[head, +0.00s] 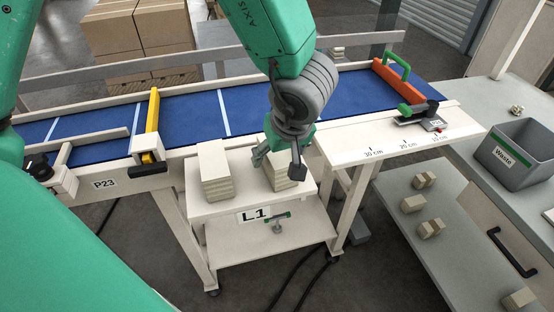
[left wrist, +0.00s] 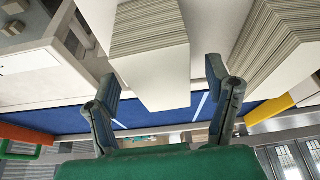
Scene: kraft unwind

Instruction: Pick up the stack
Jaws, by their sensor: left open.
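Two stacks of pale flat sheets stand on a small white table marked L1 (head: 231,205). The left stack (head: 213,172) stands clear of the gripper. The right stack (head: 282,181) is below and behind my left gripper (head: 279,164), which partly hides it. The gripper is open and points down at this stack. In the left wrist view the near stack (left wrist: 150,50) shows between and beyond the two spread fingers (left wrist: 165,100). I cannot tell whether a finger touches it. The other stack (left wrist: 285,45) is at the right there. My right gripper is not in view.
A blue conveyor (head: 185,119) with a yellow bar (head: 152,124) and an orange bar with a green handle (head: 394,80) runs behind the table. A grey Waste bin (head: 515,157) stands at right. Small pale blocks (head: 413,203) lie on the lower grey shelf.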

